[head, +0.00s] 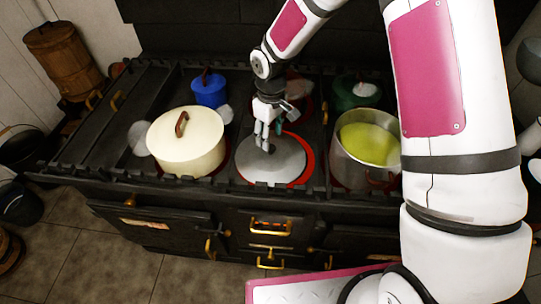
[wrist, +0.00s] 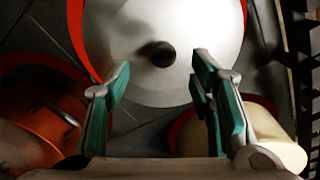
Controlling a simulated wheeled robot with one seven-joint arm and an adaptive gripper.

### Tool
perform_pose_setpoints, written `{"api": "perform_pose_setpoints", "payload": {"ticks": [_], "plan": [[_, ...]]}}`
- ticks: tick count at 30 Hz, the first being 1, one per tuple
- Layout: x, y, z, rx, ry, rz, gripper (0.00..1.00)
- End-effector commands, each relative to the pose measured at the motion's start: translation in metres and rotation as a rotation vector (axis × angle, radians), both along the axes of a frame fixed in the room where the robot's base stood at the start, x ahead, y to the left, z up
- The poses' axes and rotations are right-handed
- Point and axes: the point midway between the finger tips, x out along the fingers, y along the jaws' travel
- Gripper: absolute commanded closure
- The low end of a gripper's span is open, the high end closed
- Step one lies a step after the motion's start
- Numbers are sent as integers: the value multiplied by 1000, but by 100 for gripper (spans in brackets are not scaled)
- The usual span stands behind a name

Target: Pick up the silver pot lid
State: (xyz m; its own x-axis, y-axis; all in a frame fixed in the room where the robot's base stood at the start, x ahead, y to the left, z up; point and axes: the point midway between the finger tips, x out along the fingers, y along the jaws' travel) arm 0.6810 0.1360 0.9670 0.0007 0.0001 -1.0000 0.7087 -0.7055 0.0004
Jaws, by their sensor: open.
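The silver pot lid (head: 285,165) lies flat on a red-ringed burner at the front middle of the black stove. It has a small dark knob. In the wrist view the lid (wrist: 200,40) fills the upper middle, with its knob (wrist: 156,54) beyond and roughly between my fingertips. My gripper (head: 266,145) points down over the lid, close to the knob. In the wrist view my gripper (wrist: 162,80) is open, with nothing between its green-padded fingers. The head view does not show clearly whether a finger touches the lid.
A cream lidded pot (head: 180,155) stands left of the lid. An open steel pot (head: 345,165) with yellow-green contents stands right. A blue pot (head: 210,92) and a green pot (head: 350,98) stand behind. A copper-coloured vessel (wrist: 35,140) shows in the wrist view.

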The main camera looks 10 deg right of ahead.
Motion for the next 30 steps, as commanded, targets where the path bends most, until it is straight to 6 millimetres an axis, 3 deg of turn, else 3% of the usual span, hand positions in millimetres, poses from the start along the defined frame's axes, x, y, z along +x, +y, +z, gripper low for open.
{"api": "perform_pose_setpoints", "payload": {"ticks": [10,20,23,27,30], "plan": [[-5,1,-41,-1,2,1,50],[-4,1,-49,-1,1,1,50],[-4,1,-49,-1,1,1,69],[-4,1,-49,-1,1,1,100],[-3,1,-49,0,0,1,100]]}}
